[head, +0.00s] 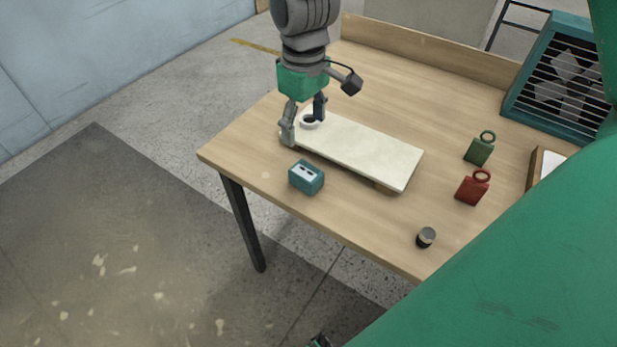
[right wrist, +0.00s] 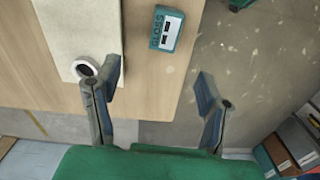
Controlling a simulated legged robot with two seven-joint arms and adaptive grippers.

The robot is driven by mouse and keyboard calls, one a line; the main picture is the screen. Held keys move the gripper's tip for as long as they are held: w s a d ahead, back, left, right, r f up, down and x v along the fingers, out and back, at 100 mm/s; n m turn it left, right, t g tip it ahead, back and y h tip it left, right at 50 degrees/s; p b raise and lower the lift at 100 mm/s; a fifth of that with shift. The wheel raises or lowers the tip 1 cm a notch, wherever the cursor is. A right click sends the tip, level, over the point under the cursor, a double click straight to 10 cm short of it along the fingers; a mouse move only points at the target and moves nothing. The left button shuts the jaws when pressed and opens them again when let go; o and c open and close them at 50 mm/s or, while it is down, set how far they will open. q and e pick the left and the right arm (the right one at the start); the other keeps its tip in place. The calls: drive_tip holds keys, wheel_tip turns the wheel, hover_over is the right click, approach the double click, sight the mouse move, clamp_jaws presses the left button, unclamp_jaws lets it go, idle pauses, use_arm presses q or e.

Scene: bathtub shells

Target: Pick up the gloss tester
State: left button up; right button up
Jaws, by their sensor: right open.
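The gloss tester is a small teal box with a pale top panel, standing near the table's front left edge in the head view (head: 306,178). In the right wrist view the gloss tester (right wrist: 167,29) shows the word GLOSS and lies beyond the fingertips, roughly between their lines. My right gripper (head: 303,128) is open and empty over the left end of the cream panel, behind and apart from the tester. In the right wrist view my right gripper (right wrist: 158,75) has its fingers spread wide with nothing between them. My left gripper is not clearly seen.
A cream panel (head: 365,150) lies on the wooden table (head: 390,90); a white ring (head: 309,122) sits at its left end, near the right fingers.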

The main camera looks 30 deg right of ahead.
sight(306, 171)
drive_tip(key=f, duration=0.2)
drive_tip(key=a+f, duration=0.1)
drive_tip(key=f, duration=0.2)
drive_tip(key=f+b, duration=0.1)
drive_tip(key=f, duration=0.1)
drive_tip(key=shift+a+f, duration=0.15)
drive_tip(key=shift+f, duration=0.25)
drive_tip(key=shift+s+d+f, duration=0.15)
drive_tip(key=shift+d+f, duration=0.15)
drive_tip(key=shift+f, duration=0.2)
drive_tip(key=f, duration=0.4)
drive_tip(key=shift+s+d+f+b, duration=0.2)
drive_tip(key=shift+s+f+b, duration=0.1)
drive_tip(key=shift+s, duration=0.1)
drive_tip(key=shift+a, duration=0.15)
drive_tip(key=c, duration=0.4)
use_arm(q)
drive_tip(key=shift+a+f, duration=0.3)
drive_tip(key=shift+f, duration=0.6)
use_arm(e)
drive_tip(key=c, duration=1)
